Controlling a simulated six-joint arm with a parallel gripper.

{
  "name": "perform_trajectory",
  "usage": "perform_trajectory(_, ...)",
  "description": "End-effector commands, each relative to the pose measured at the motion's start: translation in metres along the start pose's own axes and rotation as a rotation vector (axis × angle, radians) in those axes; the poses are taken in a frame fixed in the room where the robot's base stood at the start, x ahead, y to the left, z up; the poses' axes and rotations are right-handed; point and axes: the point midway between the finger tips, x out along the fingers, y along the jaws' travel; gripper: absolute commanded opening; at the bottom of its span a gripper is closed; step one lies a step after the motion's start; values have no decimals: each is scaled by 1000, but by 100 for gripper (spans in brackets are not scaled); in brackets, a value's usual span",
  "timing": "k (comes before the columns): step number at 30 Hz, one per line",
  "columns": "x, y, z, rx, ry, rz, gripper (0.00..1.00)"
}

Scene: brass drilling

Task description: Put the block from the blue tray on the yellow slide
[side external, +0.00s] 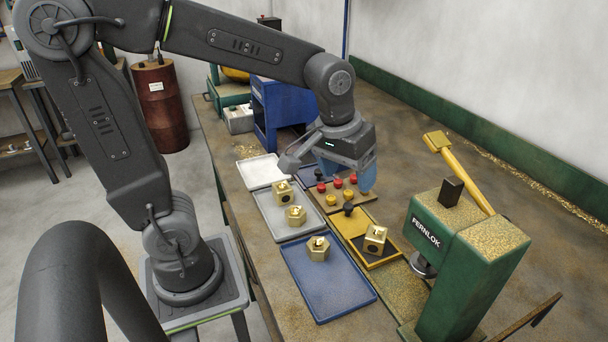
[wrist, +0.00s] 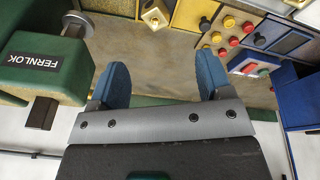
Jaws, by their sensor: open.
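A six-sided brass block (side external: 318,248) sits near the far end of the blue tray (side external: 340,290) in the side view. The yellow slide (side external: 352,226) lies to the right of that tray, with a black knob at its far end. My gripper (side external: 349,176) has blue fingers and is open and empty, above the bench beyond the slide. In the wrist view my gripper (wrist: 163,78) has only bare bench between its fingers.
A grey tray (side external: 265,212) holds two brass blocks. A white tray (side external: 260,171) looks empty. A panel with red and yellow buttons (side external: 338,192) lies near my gripper. The green FERNLOK press (side external: 470,270) with its yellow lever (side external: 460,170) stands at right.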

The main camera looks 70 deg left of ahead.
Motion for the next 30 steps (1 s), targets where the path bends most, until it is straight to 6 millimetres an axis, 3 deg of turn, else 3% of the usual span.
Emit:
perform_trajectory(4, -28, -17, 38, 175, 112, 36, 72)
perform_trajectory(12, -41, -34, 78, 374, 234, 50, 72)
perform_trajectory(30, -41, -35, 82, 398, 246, 49, 72)
